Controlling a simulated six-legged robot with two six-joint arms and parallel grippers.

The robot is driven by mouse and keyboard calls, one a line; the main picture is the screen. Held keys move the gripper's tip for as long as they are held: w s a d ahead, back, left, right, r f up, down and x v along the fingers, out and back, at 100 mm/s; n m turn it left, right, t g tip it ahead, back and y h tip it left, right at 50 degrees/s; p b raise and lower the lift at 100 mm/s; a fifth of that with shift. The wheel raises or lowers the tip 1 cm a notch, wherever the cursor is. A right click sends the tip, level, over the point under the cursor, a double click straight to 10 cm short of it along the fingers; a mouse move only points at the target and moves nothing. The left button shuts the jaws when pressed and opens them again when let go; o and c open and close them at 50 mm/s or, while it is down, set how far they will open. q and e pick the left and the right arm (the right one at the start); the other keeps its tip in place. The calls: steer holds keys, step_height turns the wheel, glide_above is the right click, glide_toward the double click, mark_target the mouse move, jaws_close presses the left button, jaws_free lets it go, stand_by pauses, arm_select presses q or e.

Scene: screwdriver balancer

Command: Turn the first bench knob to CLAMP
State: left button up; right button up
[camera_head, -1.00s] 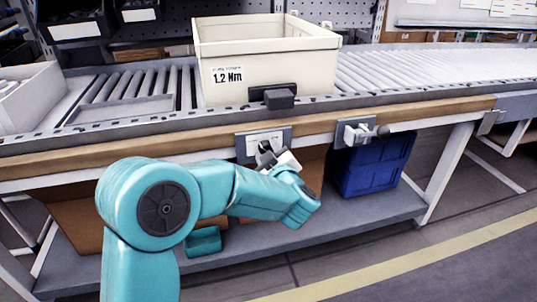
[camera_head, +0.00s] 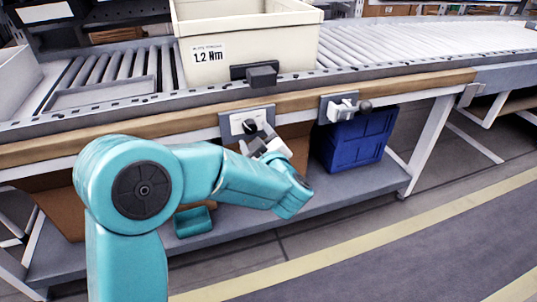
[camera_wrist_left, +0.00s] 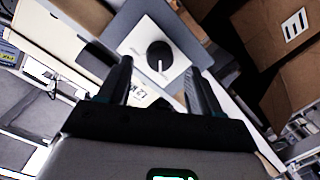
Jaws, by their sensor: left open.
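The first bench knob is a round black knob (camera_wrist_left: 158,56) with a white pointer line, on a white plate in a grey panel (camera_wrist_left: 133,20). In the head view the knob (camera_head: 249,126) sits on its panel (camera_head: 228,127) on the bench's wooden front edge. My left gripper (camera_wrist_left: 158,78) is open and empty, its two dark fingers pointing toward the knob, one on each side in the wrist view. In the head view my left gripper (camera_head: 256,142) is just below and right of the knob, partly hidden by its wrist. The plate's lettering is too small to read. My right gripper is out of view.
A second panel with a white lever and dark ball (camera_head: 343,109) is to the right on the same edge. A cream crate (camera_head: 290,50) labelled 1.2 Nm stands on the rollers above. A blue bin (camera_head: 352,145) sits on the lower shelf. The floor in front is clear.

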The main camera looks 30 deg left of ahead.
arm_select(q)
steer(key=p+v, duration=0.2)
steer(key=v, duration=1)
steer(key=shift+s+d+p, duration=0.25)
steer(key=shift+d+p, duration=0.05)
steer(key=shift+a, duration=0.1)
